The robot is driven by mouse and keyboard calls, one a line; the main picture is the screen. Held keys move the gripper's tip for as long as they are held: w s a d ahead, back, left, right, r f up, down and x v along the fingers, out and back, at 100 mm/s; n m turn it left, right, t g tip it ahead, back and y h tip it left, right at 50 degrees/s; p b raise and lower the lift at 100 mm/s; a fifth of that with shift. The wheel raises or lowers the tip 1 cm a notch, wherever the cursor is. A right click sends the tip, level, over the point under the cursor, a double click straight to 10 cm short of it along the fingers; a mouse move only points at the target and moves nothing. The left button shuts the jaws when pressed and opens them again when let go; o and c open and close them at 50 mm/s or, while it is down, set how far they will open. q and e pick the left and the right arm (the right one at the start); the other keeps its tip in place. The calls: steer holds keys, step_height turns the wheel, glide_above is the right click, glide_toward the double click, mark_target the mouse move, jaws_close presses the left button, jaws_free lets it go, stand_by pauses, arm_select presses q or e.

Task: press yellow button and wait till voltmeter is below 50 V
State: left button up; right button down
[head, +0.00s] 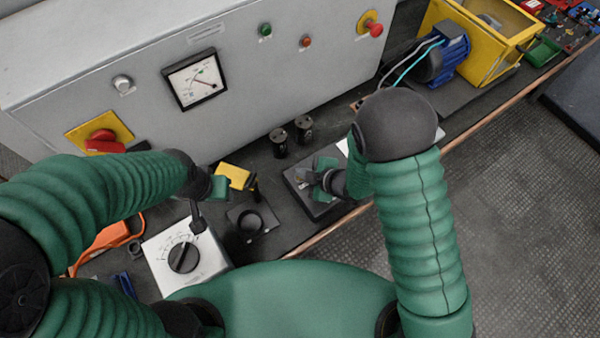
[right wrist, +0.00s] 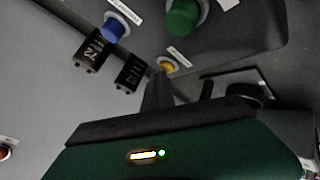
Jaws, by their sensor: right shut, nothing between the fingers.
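The voltmeter (head: 195,80) is a square white dial on the grey cabinet front; its needle points to the lower right, and the scale is too small to read. A dark button box (head: 318,205) lies on the bench. In the right wrist view the yellow button (right wrist: 167,65) shows just beyond my fingertips, beside a green button (right wrist: 183,17) and a blue button (right wrist: 117,27). My right gripper (head: 308,180) is shut and empty over the box; contact with the yellow button cannot be told. My left gripper (head: 222,187) is near a yellow block (head: 233,175); its jaws are unclear.
Two black cylinders (head: 279,143) stand behind the button box. A white dial unit (head: 184,258) and a small black box (head: 252,222) lie at the front left. A red switch (head: 104,140) is on the cabinet. A blue motor (head: 445,55) and yellow crate (head: 515,45) stand at the back right.

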steer(key=shift+f, duration=0.25)
steer(key=shift+r, duration=0.1)
steer(key=shift+r+p, duration=1.05)
steer(key=shift+r, duration=0.25)
steer(key=shift+r, duration=0.1)
step_height(320, 180, up, 5)
steer(key=p, duration=0.4)
